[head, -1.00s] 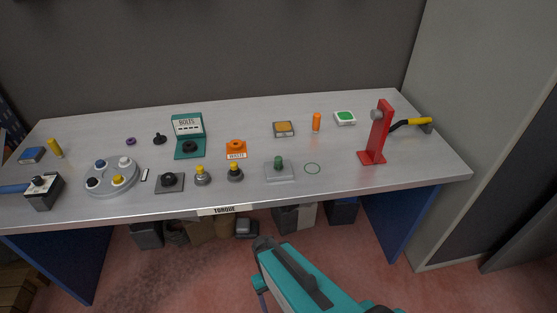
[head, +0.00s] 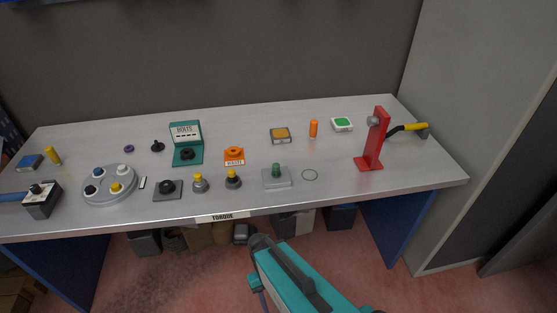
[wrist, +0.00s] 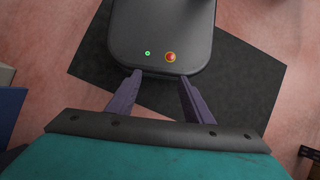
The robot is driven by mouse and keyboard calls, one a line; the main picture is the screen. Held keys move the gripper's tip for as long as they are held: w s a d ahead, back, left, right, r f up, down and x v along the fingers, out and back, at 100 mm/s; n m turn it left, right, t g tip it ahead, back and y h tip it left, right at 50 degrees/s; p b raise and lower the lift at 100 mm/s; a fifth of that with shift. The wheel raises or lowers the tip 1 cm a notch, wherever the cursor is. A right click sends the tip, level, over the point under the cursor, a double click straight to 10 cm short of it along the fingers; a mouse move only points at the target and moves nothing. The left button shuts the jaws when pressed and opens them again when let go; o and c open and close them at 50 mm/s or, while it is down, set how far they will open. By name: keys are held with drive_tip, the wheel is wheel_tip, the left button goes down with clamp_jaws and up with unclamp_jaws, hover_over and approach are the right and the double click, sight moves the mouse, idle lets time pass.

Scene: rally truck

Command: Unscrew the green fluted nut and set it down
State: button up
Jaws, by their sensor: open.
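The green fluted nut (head: 276,169) stands upright on a pale grey block (head: 277,181) near the front edge of the bench, right of centre. A thin green ring outline (head: 310,174) is marked on the bench just right of the block. My gripper shows in the wrist view (wrist: 152,92) with its two purple fingers apart and nothing between them. It points down over the floor and my own dark base, away from the bench. In the head view my teal arm is low in front of the bench; the fingers cannot be made out there.
A red stand (head: 373,142) rises right of the ring, with a yellow-handled tool (head: 414,127) behind it. An orange cylinder (head: 313,128) and a yellow-topped box (head: 280,135) lie behind. The bench around the ring is clear.

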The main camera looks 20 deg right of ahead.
drive_tip(key=b+x, duration=0.4)
drive_tip(key=x, duration=0.8)
drive_tip(key=shift+f, duration=0.4)
drive_tip(key=shift+s, duration=0.1)
drive_tip(key=shift+c, duration=0.5)
drive_tip(key=c, duration=0.3)
drive_tip(key=shift+d, duration=0.1)
